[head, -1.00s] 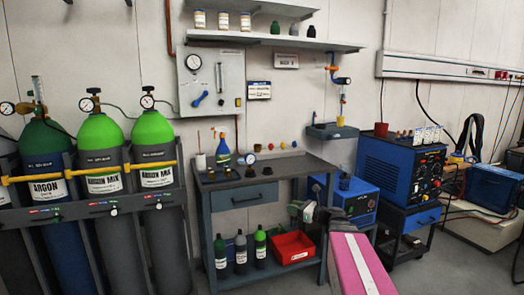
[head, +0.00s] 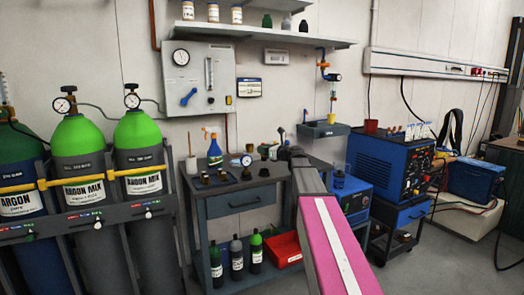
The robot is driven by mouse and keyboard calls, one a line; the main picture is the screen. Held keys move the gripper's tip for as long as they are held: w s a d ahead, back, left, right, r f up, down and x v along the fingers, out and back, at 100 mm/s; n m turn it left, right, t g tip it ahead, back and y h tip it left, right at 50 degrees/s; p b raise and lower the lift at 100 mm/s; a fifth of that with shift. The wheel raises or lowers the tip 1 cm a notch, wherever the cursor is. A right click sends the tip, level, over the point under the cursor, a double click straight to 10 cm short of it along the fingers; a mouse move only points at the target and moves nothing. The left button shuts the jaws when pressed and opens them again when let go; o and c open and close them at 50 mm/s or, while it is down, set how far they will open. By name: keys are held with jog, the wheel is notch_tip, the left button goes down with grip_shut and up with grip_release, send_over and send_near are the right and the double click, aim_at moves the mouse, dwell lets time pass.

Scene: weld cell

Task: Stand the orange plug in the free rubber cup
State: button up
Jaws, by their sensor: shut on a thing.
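My gripper (head: 288,152) is over the right back part of the grey workbench (head: 247,190), seen from behind along my arm. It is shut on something. A small brownish-orange bit (head: 281,133) shows just above the jaws and may be the orange plug; most of what I hold is hidden. Several small dark cups stand along the bench, among them a left one (head: 204,179), a middle one (head: 222,175) and one near the gauge (head: 246,174). They are too small to tell which is the free rubber cup.
A blue spray bottle (head: 214,153) and a round gauge (head: 246,160) stand on the bench. Gas cylinders (head: 140,150) are at left. A blue welder (head: 385,165) stands at right. Above hang a wall panel (head: 196,85) and a shelf (head: 260,35).

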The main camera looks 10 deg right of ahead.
aim_at(264, 160)
jog(key=shift+f, duration=2.85)
jog(key=shift+f, duration=0.55)
jog(key=o, duration=0.6)
jog(key=shift+o, duration=0.2)
jog(key=shift+s+d, duration=0.1)
jog(key=shift+s, duration=0.05)
jog(key=v, duration=1)
jog(key=shift+s+d, duration=0.25)
